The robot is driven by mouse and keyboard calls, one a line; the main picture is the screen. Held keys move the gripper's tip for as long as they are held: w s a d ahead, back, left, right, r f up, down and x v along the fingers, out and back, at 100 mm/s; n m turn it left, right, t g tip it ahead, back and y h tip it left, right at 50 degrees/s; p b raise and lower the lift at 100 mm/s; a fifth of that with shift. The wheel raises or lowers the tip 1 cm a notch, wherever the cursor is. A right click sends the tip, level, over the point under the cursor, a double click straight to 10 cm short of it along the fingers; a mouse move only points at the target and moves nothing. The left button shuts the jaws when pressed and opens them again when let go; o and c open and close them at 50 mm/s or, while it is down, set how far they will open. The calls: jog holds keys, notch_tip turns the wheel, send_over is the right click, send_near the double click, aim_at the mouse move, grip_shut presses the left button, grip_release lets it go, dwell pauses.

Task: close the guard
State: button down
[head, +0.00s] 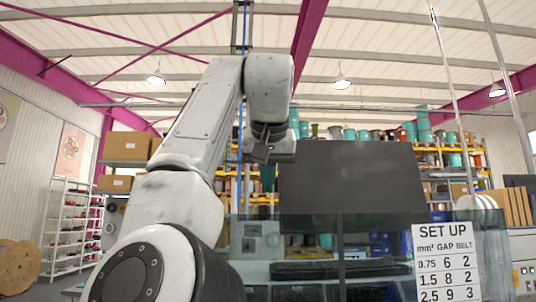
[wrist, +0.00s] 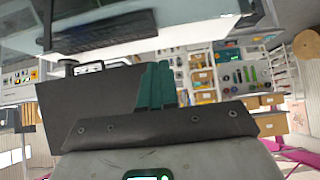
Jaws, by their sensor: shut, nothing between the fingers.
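A clear, teal-tinted panel, which looks like the guard (head: 385,222), spans the lower right of the head view, in front of a machine with a dark bed (head: 335,270). I cannot tell for certain how far open it stands. A large dark flat panel (head: 350,180) rises behind or above it, and it also shows in the wrist view (wrist: 85,95). My gripper (wrist: 157,66) has its teal fingers together and empty, in front of the dark panel in the wrist view. In the head view its fingers are not clear beyond my wrist, left of the dark panel. No contact is visible.
A white SET UP card (head: 445,262) stands at the lower right. Shelves with reels (head: 440,160) and boxes (head: 127,146) are behind. A white rack (head: 70,225) and wooden reels (head: 18,268) are at the left. Open air surrounds my raised arm.

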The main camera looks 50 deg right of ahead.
notch_tip(320, 180, down, 4)
jog(key=shift+a+r, duration=0.1)
dwell(0.4)
